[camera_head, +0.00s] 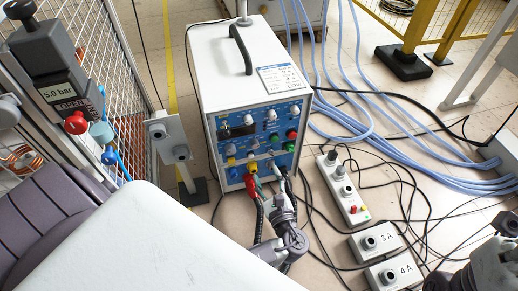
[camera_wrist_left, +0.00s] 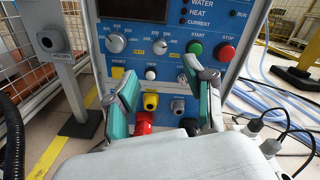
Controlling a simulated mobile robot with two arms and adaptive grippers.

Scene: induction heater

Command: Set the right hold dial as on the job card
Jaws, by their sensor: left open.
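The induction heater (camera_head: 250,95) is a white box with a blue front panel. The card (camera_head: 281,78) on its top has text too small to read. In the left wrist view, two grey dials with printed scales sit on the panel: a left dial (camera_wrist_left: 115,43) and a right dial (camera_wrist_left: 160,46). Their pointer settings are unclear. My left gripper (camera_wrist_left: 168,92) is open, its teal-padded fingers apart below these dials, with nothing between them in grip. In the head view, my left gripper (camera_head: 270,182) is in front of the lower panel, partly hiding it.
A green start button (camera_wrist_left: 195,47) and red stop button (camera_wrist_left: 226,52) are right of the dials. A red plug (camera_wrist_left: 143,122) and yellow socket (camera_wrist_left: 150,101) are low on the panel. Grey boxes (camera_head: 374,241) and cables lie on the floor at right.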

